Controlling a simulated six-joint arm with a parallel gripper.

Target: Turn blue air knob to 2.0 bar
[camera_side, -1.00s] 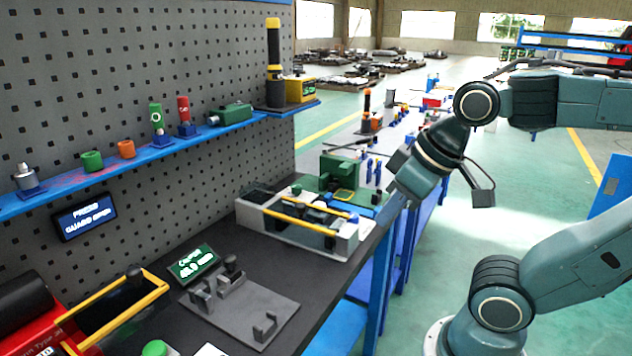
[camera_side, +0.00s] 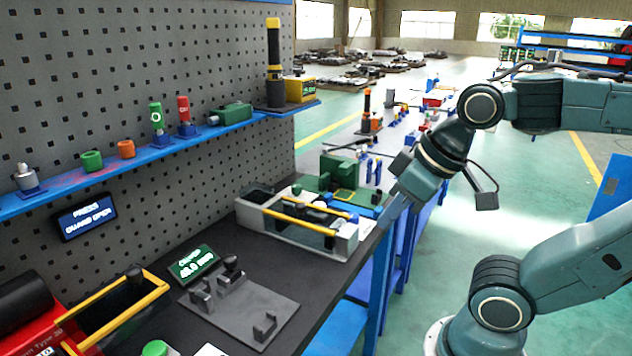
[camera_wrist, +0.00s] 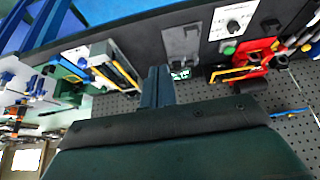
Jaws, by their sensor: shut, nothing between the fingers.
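I cannot make out a blue air knob in either view. In the side view only a corner of a white plate (camera_side: 209,350) shows at the bottom edge. My gripper (camera_side: 388,214) is shut and empty, tilted down near the bench's right edge, beside the grey tray fixture and well away from that plate. Its fingers (camera_wrist: 158,72) show close together in the wrist view.
A grey fixture with yellow rails (camera_side: 300,225) stands on the dark bench close to my gripper. A grey bracket plate (camera_side: 245,310), a green display (camera_side: 193,264) and a red press (camera_side: 40,325) lie nearer the camera. A pegboard with a blue shelf (camera_side: 130,150) rises behind.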

